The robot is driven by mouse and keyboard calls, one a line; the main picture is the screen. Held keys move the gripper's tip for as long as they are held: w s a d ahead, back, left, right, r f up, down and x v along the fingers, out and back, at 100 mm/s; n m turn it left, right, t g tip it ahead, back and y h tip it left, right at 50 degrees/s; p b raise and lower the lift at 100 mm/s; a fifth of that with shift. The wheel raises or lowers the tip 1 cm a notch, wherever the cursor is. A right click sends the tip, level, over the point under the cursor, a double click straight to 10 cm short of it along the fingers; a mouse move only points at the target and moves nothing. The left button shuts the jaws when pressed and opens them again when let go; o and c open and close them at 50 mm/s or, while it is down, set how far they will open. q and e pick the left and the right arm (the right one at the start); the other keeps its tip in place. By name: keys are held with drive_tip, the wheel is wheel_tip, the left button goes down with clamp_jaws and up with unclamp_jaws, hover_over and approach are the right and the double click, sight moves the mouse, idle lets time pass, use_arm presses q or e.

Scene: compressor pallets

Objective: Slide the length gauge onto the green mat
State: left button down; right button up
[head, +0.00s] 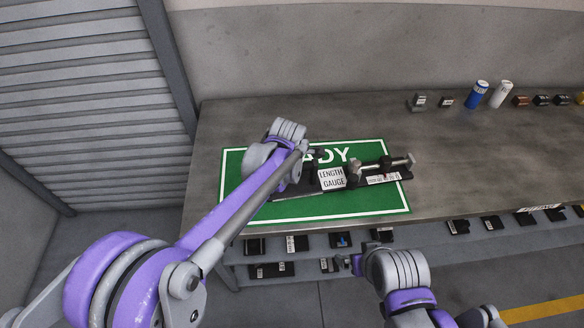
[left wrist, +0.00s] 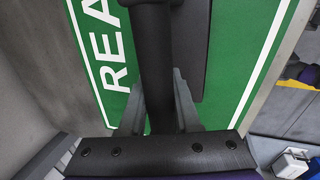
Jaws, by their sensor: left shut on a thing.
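The green mat (head: 340,205) with white "READY" lettering lies on the grey table's left part. It also fills much of the left wrist view (left wrist: 228,60). The length gauge (head: 332,179), a long black device with a white label, lies across the mat. Its right end reaches the mat's right edge and appears to stick out slightly. My left gripper (head: 305,165) is at the gauge's left part, partly hidden by my arm. In the left wrist view my left fingers (left wrist: 160,115) are shut on a dark post of the gauge. My right gripper (head: 356,264) is at the table's front, away from the gauge.
A blue can (head: 477,94), a white can (head: 501,94) and several small blocks stand along the table's back right. A shelf below the front edge holds several small dark parts (head: 292,244). The table (head: 470,160) right of the mat is clear.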

use_arm(q)
drive_tip(key=shift+a+f, duration=0.15)
drive_tip(key=shift+a, duration=4.5)
drive_tip(key=c, duration=1)
unclamp_jaws()
drive_tip(key=o, duration=0.4)
drive_tip(key=shift+w+a, duration=0.1)
drive_tip(key=shift+o, duration=0.3)
drive_tip(key=v, duration=1.2)
